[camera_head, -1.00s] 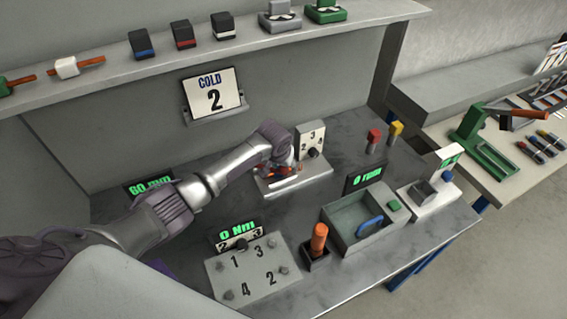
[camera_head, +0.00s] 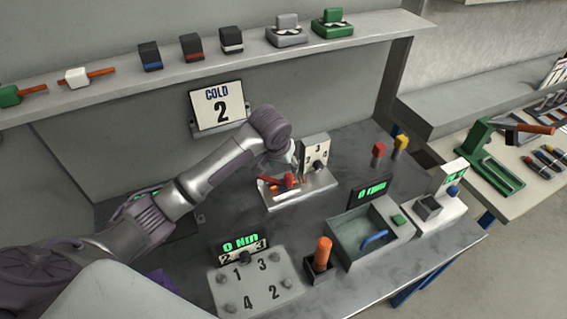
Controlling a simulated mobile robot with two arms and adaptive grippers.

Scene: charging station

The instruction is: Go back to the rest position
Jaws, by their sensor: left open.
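My left arm comes in from the left and reaches over the middle of the workbench (camera_head: 210,235). My left gripper (camera_head: 283,166) is at the arm's end, above and behind a light grey fixture (camera_head: 320,189) with a dial panel (camera_head: 314,152). It is open, though the wrist hides much of it. A small red and orange part (camera_head: 288,181) lies on the fixture below the gripper; I cannot tell whether they touch. My right gripper is not in view.
A sign reading COLD 2 (camera_head: 217,106) stands behind the arm. In front are a numbered plate (camera_head: 262,284), an orange-handled tool (camera_head: 322,252) and a grey bin (camera_head: 352,228). A second table (camera_head: 470,150) is at the right.

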